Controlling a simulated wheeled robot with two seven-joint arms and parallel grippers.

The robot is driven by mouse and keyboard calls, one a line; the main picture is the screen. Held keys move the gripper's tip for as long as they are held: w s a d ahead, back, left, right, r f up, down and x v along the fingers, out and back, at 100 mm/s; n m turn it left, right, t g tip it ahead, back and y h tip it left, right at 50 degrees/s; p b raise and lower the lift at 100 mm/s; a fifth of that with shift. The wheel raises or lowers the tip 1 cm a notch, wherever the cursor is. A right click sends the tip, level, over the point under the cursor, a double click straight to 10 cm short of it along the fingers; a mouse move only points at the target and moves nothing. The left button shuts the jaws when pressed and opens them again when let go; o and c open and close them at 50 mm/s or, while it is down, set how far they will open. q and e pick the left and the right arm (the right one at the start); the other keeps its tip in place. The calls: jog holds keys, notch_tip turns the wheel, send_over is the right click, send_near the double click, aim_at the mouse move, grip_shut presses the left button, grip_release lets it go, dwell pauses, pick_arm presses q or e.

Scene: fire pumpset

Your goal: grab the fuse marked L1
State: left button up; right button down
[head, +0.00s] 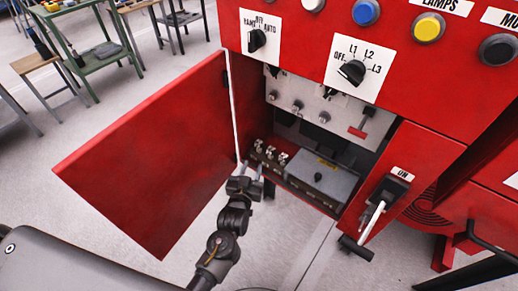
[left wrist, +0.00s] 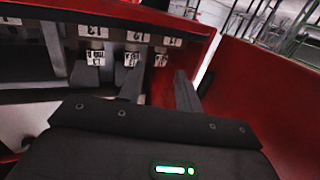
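Three small metallic fuses stand in a row in the open red cabinet, at its left end in the head view; the row's leftmost fuse is beside the door (head: 258,146). In the left wrist view the fuse nearest the door (left wrist: 160,60) lies ahead of the gap between my fingers, apart from them. The middle fuse (left wrist: 131,59) and far fuse (left wrist: 95,58) are left of it. My left gripper (head: 248,172) is open and empty, just in front of the row. My right gripper is not in view.
The red cabinet door (head: 150,150) stands open, close left of my left gripper. A grey box (head: 322,178) lies right of the fuses. A switch with a white handle (head: 372,220) is on the right panel. Workbenches (head: 95,50) stand far back; floor between is clear.

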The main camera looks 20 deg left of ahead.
aim_at(258, 149)
pick_arm(q)
jog(key=shift+w+f, duration=0.15)
jog(key=shift+w, duration=1.75)
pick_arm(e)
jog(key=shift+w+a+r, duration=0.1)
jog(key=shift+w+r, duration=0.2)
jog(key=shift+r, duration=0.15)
pick_arm(q)
jog(key=w, duration=0.4)
jog(key=shift+w+b, duration=0.15)
jog(key=shift+b, duration=0.2)
jog(key=shift+w+a, duration=0.1)
jog(key=shift+w, duration=0.35)
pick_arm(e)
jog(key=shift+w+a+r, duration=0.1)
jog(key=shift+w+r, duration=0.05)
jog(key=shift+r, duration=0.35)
pick_arm(q)
jog(key=c, duration=0.6)
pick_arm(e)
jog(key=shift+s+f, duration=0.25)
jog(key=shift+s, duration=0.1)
